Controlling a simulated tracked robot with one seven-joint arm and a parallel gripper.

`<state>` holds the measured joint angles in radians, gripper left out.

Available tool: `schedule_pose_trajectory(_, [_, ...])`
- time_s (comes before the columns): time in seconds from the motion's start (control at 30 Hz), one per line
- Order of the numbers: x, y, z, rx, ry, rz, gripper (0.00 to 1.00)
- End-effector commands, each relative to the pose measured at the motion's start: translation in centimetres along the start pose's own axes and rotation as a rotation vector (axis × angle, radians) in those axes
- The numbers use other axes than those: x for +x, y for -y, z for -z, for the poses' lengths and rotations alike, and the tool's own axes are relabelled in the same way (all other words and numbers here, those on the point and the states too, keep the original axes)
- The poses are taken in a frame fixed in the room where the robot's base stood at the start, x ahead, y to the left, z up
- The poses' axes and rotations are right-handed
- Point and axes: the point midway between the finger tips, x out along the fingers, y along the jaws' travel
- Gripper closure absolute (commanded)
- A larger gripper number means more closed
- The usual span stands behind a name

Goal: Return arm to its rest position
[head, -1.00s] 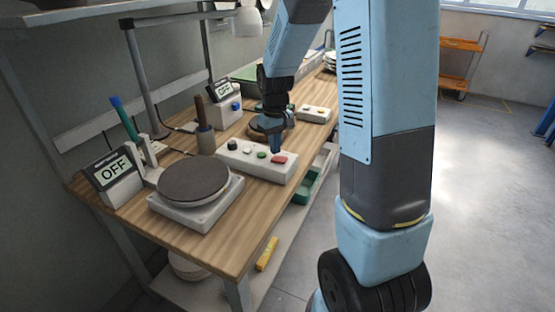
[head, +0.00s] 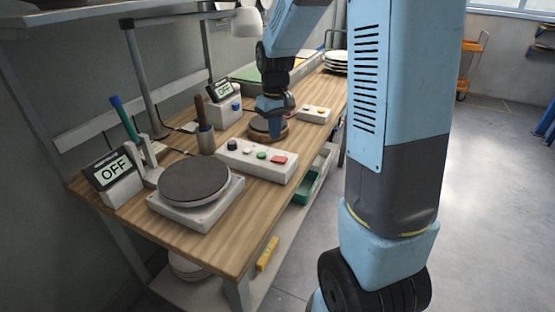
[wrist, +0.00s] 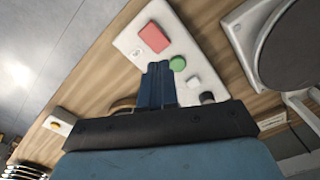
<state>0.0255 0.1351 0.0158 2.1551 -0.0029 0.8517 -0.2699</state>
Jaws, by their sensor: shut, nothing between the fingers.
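My gripper (head: 275,128) is in the head view above the workbench, just behind the white control box (head: 257,160). Its blue fingers are together and hold nothing. I cannot tell the exact height of the fingertips over the bench.
Stacked plates (head: 336,60) stand at the back. A lamp (head: 246,21) hangs left of my arm.

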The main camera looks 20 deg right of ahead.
Motion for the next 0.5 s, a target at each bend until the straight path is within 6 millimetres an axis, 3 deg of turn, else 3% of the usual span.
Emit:
schedule_pose_trajectory(0.33, [0.0,0.0,0.0,0.0,-0.001,0.0,1.0])
schedule_pose_trajectory(0.5, [-1.6,0.3,-1.0,0.012,-0.028,-0.008,1.0])
